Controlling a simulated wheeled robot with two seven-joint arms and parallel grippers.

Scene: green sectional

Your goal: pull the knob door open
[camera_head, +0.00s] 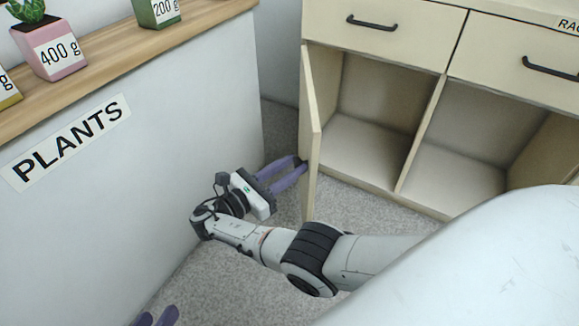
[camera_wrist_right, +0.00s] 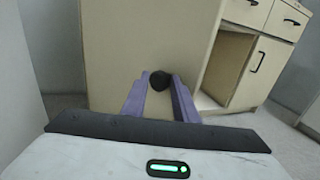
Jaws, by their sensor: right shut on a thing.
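The cream cabinet door (camera_head: 309,130) stands swung out from the left compartment, nearly edge-on in the head view. Its face (camera_wrist_right: 120,45) fills the middle of the right wrist view. A dark round knob (camera_wrist_right: 160,80) sits on that face, between the purple fingertips of my right gripper (camera_wrist_right: 160,84). In the head view my right gripper (camera_head: 301,164) reaches the door's left side and is shut on the knob, mostly hidden there. Only the purple fingertips of my left gripper (camera_head: 156,317) show at the bottom edge, apart, with nothing seen between them.
The cabinet (camera_head: 432,130) has two empty open compartments under drawers with black handles (camera_head: 371,22). A white wall-like counter (camera_head: 170,130) labelled PLANTS stands close left of my right gripper, with weight-labelled pots (camera_head: 58,55) on its wooden top. Grey carpet (camera_head: 240,280) lies below.

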